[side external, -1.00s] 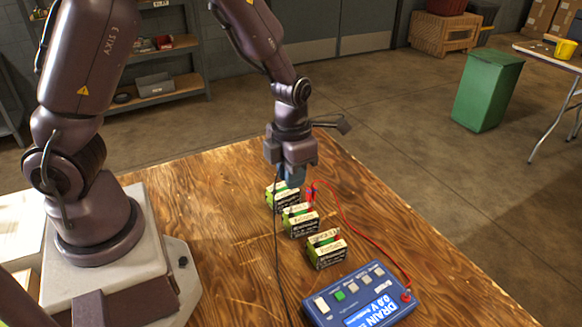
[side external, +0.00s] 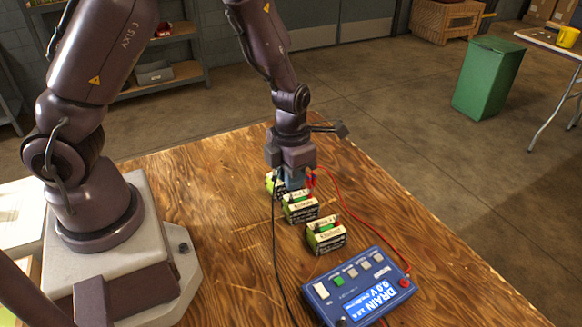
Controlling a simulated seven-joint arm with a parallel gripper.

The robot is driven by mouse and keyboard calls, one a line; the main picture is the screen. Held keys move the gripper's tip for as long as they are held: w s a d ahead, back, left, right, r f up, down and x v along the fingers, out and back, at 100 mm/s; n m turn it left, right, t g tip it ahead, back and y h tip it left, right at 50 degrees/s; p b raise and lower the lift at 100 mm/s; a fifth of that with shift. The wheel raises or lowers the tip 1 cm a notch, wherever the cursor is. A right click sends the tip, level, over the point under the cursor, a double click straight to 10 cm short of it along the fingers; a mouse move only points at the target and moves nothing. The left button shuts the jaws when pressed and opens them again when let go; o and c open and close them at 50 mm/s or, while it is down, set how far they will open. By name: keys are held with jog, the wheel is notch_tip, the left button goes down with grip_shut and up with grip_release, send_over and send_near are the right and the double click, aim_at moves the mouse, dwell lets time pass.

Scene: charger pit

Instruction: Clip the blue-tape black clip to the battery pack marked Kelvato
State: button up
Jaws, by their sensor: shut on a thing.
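My gripper (side external: 293,180) is shut on the blue-tape clip (side external: 295,184), of which only a blue part shows between the fingers. A black cable (side external: 275,235) hangs from it. Three green and black battery packs with pale labels stand in a row: a far one (side external: 272,188), a middle one (side external: 300,208) and a near one (side external: 326,236). The label print is too small to read surely, so I cannot tell which is Kelvato. The gripper is just above and behind the middle pack, beside the far one, which it partly hides. I cannot tell whether the clip touches a pack.
A red clip (side external: 311,178) is right beside my gripper, and its red cable (side external: 355,222) curves to the blue drain meter (side external: 350,290) at the table's front. The meter reads 0.0 V. The wooden table (side external: 220,230) is clear left of the packs.

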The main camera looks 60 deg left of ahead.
jog(key=shift+f, duration=1.55)
jog(key=shift+f, duration=0.25)
dwell(0.6)
jog(key=o, duration=0.8)
jog(key=shift+o, duration=1)
jog(key=shift+r, duration=0.1)
jog(key=shift+r, duration=3.7)
